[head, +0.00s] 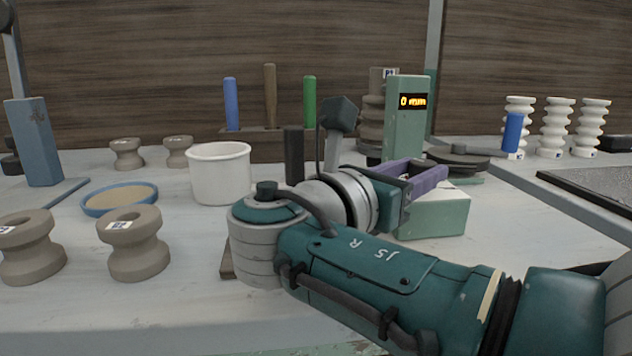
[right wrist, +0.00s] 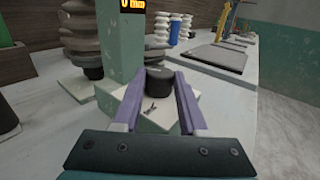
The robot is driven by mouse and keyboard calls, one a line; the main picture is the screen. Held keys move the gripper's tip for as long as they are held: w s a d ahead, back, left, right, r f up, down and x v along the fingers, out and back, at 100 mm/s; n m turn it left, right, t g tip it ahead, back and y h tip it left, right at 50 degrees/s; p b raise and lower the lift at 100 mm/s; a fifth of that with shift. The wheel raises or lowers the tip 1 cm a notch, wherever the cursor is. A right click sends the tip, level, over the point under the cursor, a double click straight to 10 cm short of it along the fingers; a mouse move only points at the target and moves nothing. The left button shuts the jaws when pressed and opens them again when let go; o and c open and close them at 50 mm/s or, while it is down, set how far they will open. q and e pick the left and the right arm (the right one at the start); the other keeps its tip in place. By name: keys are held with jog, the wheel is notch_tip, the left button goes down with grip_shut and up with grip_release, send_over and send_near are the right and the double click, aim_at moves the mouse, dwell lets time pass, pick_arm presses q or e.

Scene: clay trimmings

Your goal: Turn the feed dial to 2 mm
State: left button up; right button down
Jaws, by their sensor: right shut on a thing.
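The feed dial (right wrist: 160,82) is a dark round knob on the pale top of a green machine base (head: 440,215). In the right wrist view it sits between the purple fingers of my right gripper (right wrist: 159,76), which is shut on it. In the head view the right gripper (head: 428,178) reaches over the base, and its fingers hide the dial. A green post (head: 405,130) rises behind the base. Its lit display (head: 412,101) reads 0 mm, and the display also shows in the right wrist view (right wrist: 132,4). My left gripper is not in view.
A white pot (head: 220,173), a blue-rimmed dish (head: 120,198) and several grey-brown spools (head: 138,243) stand left. A rack with blue, brown and green handles (head: 309,101) is behind. White ribbed insulators (head: 556,128) stand right. A dark turntable (head: 465,158) lies behind the base.

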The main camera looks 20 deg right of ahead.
jog(key=shift+m+g, duration=0.3)
jog(key=shift+g, duration=0.1)
jog(key=shift+c, duration=2.2)
grip_release()
